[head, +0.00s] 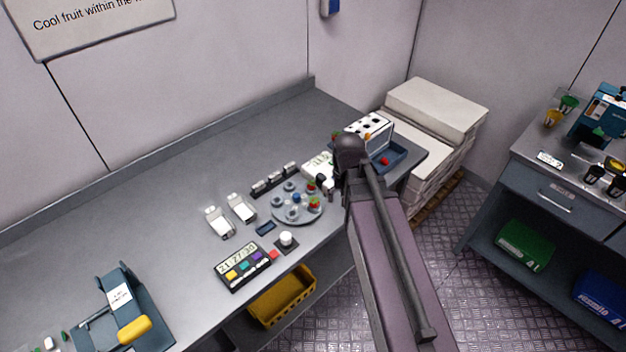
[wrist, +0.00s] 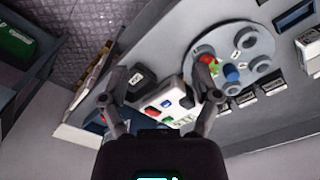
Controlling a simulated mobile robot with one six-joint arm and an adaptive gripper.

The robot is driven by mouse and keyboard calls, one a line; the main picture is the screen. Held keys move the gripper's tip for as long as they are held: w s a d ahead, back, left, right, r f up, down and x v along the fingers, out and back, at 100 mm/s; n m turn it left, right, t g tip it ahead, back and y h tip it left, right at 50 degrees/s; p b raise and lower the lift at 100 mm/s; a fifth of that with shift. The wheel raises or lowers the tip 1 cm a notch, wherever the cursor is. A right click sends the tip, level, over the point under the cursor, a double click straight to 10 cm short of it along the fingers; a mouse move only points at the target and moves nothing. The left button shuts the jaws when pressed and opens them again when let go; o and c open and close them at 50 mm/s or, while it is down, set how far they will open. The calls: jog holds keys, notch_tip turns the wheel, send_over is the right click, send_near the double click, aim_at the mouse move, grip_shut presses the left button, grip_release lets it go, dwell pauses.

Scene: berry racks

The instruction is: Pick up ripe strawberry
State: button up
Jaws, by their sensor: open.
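Small red strawberries with green tops sit on a round grey disc with several cups (head: 280,214). One strawberry (head: 314,204) is near the disc's right edge, and another red one (head: 312,186) is just behind it. In the wrist view a red and green strawberry (wrist: 211,62) shows on the disc (wrist: 240,45), partly behind my right-hand finger. Another red berry (head: 384,160) lies in a blue tray (head: 397,156) at the back right. My gripper (wrist: 162,82) is open, with nothing between its fingers. In the head view my arm hides part of it, beside the disc.
A white box with dark holes (head: 372,130) stands by the blue tray. A white device with coloured buttons (wrist: 168,102) lies beyond the fingers. A coloured-button panel (head: 245,266), white scoop-like pieces (head: 219,222) and a yellow bin (head: 283,297) are nearby. The counter's back left is clear.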

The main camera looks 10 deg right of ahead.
aim_at(311, 183)
jog(key=w+a+r+m+p, duration=0.1)
jog(key=w+a+m, duration=0.1)
jog(key=w, duration=0.6)
jog(key=w+a+r+m+p, duration=0.2)
jog(key=w+a+m, duration=0.1)
jog(key=w+a, duration=0.2)
jog(key=w, duration=0.2)
jog(key=shift+w+r, duration=0.2)
jog(key=shift+w, duration=0.2)
notch_tip(311, 183, down, 9)
jog(key=b, duration=0.8)
jog(key=shift+r+b, duration=0.2)
jog(key=shift+b, duration=0.1)
jog(key=shift+f, duration=0.1)
jog(key=shift+s+f+b, duration=0.15)
jog(key=shift+f+b, duration=2.35)
jog(key=shift+b, duration=0.1)
jog(key=c, duration=0.7)
